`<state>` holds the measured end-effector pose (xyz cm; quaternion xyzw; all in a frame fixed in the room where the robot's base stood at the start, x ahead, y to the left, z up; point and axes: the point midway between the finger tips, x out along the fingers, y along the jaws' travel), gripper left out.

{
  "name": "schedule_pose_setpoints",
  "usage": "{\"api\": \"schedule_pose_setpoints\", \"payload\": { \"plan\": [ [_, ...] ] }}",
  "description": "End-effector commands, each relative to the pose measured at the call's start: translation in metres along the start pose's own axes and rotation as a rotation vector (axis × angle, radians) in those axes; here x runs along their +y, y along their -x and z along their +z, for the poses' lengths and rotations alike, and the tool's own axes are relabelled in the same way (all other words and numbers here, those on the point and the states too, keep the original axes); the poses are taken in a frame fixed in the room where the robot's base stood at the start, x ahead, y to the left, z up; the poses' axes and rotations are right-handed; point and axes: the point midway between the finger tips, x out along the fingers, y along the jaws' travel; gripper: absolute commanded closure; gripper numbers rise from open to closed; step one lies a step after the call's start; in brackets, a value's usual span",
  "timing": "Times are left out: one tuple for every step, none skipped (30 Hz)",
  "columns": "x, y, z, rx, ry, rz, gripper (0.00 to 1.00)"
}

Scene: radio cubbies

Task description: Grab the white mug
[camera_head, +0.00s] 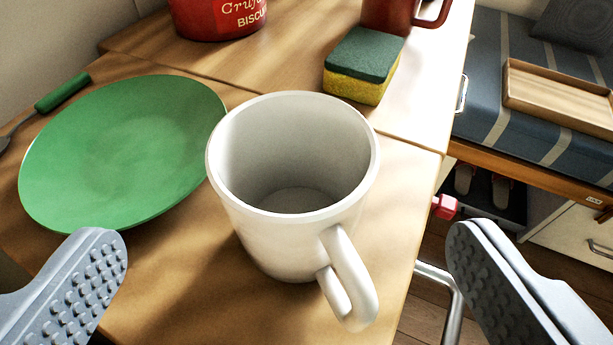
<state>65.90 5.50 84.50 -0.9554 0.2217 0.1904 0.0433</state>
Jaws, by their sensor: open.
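The white mug (270,235) stands upright and empty on the wooden table, in the middle of the view. Its handle points toward the lower right, toward me. My gripper (285,265) is open, with one grey studded finger at the lower left and the other at the lower right. The mug appears between the two fingers in the picture, with clear space on both sides. I see no finger touching it.
A green plate (120,150) lies close to the mug's left, with a green-handled utensil (62,92) beyond. A yellow-green sponge (363,65), a red mug (395,14) and a red biscuit tin (218,18) stand behind. The table's right edge is near; a bed with a wooden tray (560,95) lies beyond.

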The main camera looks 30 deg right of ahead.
Motion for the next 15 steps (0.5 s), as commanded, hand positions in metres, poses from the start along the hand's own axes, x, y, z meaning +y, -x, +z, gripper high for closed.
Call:
{"api": "schedule_pose_setpoints", "payload": {
  "plan": [
    [0.001, -0.011, 0.001, 0.002, -0.001, 0.004, 0.06],
    [0.001, -0.016, 0.001, 0.002, -0.002, 0.003, 0.06],
    [0.000, -0.021, 0.001, 0.000, -0.002, 0.002, 0.06],
    [0.000, -0.024, 0.001, -0.001, -0.001, 0.001, 0.06],
    [0.000, -0.026, 0.001, -0.001, -0.001, 0.000, 0.06],
    [0.000, -0.029, 0.001, -0.001, -0.001, 0.000, 0.06],
    [0.001, -0.030, 0.000, -0.001, -0.001, 0.000, 0.06],
    [0.001, -0.031, 0.000, -0.001, -0.001, 0.000, 0.06],
    [0.001, -0.033, 0.000, -0.001, -0.001, 0.000, 0.06],
    [0.001, -0.035, -0.001, 0.000, -0.001, 0.000, 0.06],
    [0.001, -0.037, -0.001, 0.000, -0.001, 0.000, 0.06],
    [0.001, -0.042, -0.001, 0.001, -0.002, 0.001, 0.06],
    [0.002, -0.045, -0.002, 0.003, -0.003, 0.002, 0.06],
    [0.002, -0.049, -0.003, 0.004, -0.004, 0.002, 0.06],
    [0.002, -0.055, -0.003, 0.004, -0.004, 0.002, 0.06]
  ]
}}
